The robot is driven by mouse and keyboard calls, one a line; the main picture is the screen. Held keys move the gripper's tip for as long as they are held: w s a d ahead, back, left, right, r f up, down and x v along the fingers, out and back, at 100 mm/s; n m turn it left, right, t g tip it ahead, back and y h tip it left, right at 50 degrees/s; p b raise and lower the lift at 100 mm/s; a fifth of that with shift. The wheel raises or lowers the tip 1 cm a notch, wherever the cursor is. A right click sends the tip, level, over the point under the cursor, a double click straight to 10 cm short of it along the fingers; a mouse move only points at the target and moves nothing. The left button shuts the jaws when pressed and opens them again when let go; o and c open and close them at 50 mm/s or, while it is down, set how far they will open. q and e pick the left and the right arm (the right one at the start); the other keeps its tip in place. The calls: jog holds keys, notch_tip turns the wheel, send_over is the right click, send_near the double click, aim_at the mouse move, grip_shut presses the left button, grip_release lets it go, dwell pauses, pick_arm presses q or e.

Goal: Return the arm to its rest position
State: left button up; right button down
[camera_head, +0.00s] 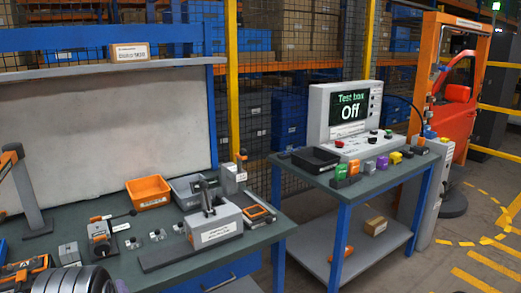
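Neither of my grippers can be made out in the head view. A dark ribbed round shape (82,281) is cut off by the bottom edge at the lower left, and I cannot tell what it is. The workbench (120,266) on the left carries a grey fixture block (213,226) on a dark base plate, an orange bin (149,192) and a grey bin (188,189). A test box (341,116) on the right table has a screen reading "Test box Off".
A black tray (314,159) and several coloured connectors (368,167) stand on the right table (352,190). A red car door (459,100) hangs in an orange frame at the right. Yellow-marked floor (470,225) lies open at the lower right.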

pick_arm(q)
jog(key=s+a+f+n+g, duration=0.2)
jog(key=s+f+n+g, duration=0.1)
jog(key=s+f+g, duration=0.75)
jog(key=s+d+f+n+g+h, duration=0.3)
jog(key=s+d+f+n+h, duration=0.15)
jog(key=s+d+f, duration=0.55)
jog(key=s+d+f+n+h, duration=0.2)
jog(key=s+d+n+h, duration=0.1)
jog(key=d, duration=0.6)
jog(key=s+d+f+n+h, duration=0.1)
jog(key=d+n+h, duration=0.3)
jog(key=d, duration=0.6)
jog(key=s+d+f+n+h, duration=0.2)
jog(key=s+d+n+h, duration=0.1)
jog(key=d+n, duration=0.4)
jog(key=s+d, duration=0.1)
jog(key=d, duration=0.2)
jog(key=shift+s+f+t, duration=0.35)
